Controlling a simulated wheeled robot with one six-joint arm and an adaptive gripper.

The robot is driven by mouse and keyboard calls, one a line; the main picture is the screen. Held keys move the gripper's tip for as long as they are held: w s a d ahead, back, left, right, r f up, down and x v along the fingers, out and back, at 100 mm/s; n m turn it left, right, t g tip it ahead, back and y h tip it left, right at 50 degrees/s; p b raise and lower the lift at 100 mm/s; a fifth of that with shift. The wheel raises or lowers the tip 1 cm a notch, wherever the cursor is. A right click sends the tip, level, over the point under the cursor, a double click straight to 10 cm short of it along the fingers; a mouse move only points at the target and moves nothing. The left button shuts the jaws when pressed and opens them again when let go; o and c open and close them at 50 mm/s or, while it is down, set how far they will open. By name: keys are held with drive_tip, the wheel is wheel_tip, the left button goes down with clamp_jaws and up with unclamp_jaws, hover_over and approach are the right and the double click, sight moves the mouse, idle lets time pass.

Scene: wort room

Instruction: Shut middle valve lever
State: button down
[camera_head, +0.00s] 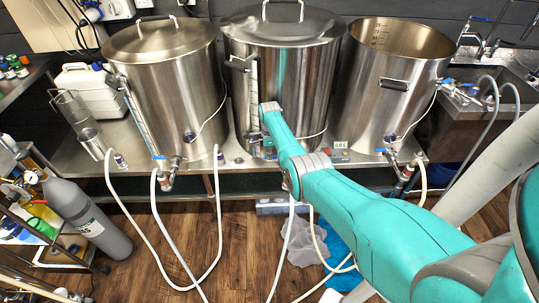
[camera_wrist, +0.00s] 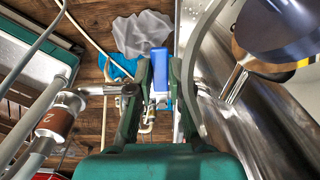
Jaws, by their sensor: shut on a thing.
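The middle kettle (camera_head: 290,85) is a lidded steel pot between two others; my arm covers much of its lower front. Its valve and lever do not show in the head view. In the wrist view my gripper (camera_wrist: 160,70) has its two dark green fingers shut on a blue lever (camera_wrist: 159,64), one finger on each side of it. The lever looks nearly in line with the fingers. The valve body behind it is mostly hidden. In the head view my gripper is hidden behind my arm.
The left kettle (camera_head: 165,85) and right kettle (camera_head: 388,80) stand on the same steel bench, each with a blue-levered valve. White hoses (camera_head: 218,190) hang in front. A grey gas cylinder (camera_head: 85,220) stands at left. A crumpled plastic bag (camera_wrist: 143,33) lies on the floor.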

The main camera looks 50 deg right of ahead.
idle(0.4)
drive_tip(key=c, duration=1.1)
unclamp_jaws()
wheel_tip(320, 180, up, 12)
